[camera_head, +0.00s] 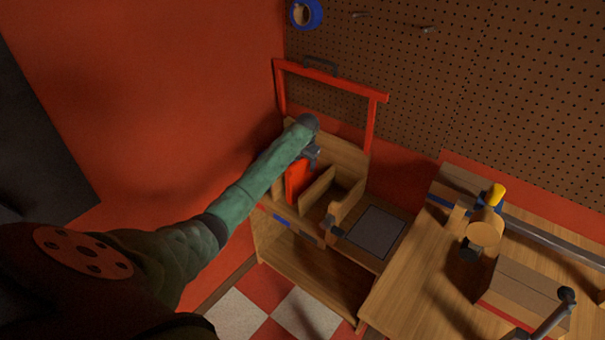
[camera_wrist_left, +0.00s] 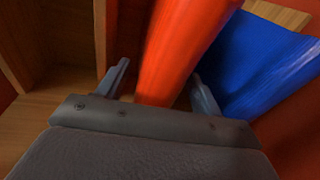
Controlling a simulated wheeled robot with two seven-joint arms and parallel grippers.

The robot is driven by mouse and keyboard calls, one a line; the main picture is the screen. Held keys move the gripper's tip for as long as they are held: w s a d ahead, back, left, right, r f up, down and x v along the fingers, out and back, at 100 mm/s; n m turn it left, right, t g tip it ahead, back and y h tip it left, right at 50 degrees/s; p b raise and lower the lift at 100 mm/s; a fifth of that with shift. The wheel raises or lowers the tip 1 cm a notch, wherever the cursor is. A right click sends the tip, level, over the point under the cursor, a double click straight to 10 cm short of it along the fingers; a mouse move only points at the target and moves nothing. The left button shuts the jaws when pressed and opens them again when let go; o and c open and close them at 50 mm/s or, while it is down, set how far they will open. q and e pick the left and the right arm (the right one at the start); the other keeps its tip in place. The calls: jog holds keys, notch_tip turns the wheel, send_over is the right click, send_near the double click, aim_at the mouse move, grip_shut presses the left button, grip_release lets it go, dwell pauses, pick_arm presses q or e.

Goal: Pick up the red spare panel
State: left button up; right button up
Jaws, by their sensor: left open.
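The red spare panel (camera_head: 297,181) stands in a wooden holder on the small wooden stand, partly hidden by my left arm in the head view. In the left wrist view the red panel (camera_wrist_left: 180,50) runs up between the two fingers of my left gripper (camera_wrist_left: 160,85). The gripper is open, with one finger on each side of the panel; I cannot tell whether either finger touches it. In the head view my left gripper (camera_head: 314,155) is at the panel's upper end.
A blue panel (camera_wrist_left: 262,60) stands just right of the red one in the left wrist view. The wooden holder (camera_head: 345,165) has dividers beside the panel. A red frame (camera_head: 330,78) rises behind it. A grey mat (camera_head: 376,232) lies to the right, and a workbench (camera_head: 410,285) stands further right.

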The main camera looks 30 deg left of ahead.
pick_arm(q)
jog(key=shift+f, duration=0.6)
jog(key=shift+c, duration=0.3)
grip_shut()
jog(key=shift+w+r, duration=0.1)
